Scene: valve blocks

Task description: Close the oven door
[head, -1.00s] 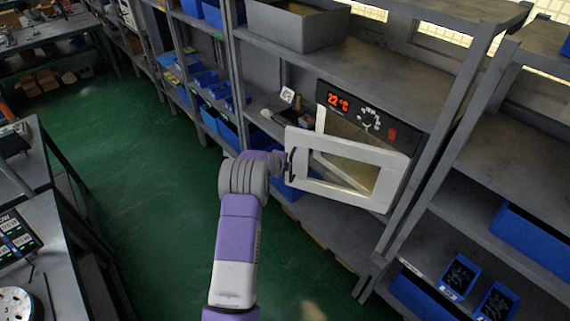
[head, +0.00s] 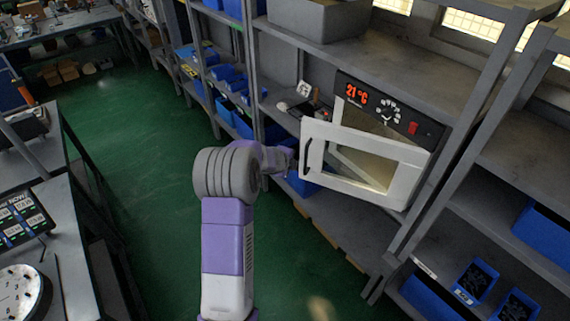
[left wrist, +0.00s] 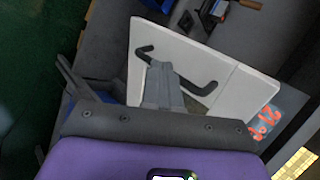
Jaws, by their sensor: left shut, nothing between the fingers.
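The oven (head: 425,110) stands on a shelf, with a red 21 °C display on its dark panel. Its white-framed door (head: 350,185) is partly open, its left edge swung out from the body. A dark handle (head: 306,157) is near that edge; it also shows in the left wrist view (left wrist: 205,88). My left gripper (head: 290,160) is beside the door's left edge, close to the handle. In the left wrist view my left gripper (left wrist: 160,70) is shut and empty in front of the door face; contact cannot be told. My right gripper is out of view.
Blue bins (head: 475,283) fill the right shelving. The green floor (head: 150,190) is clear between shelves and the left table (head: 80,230).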

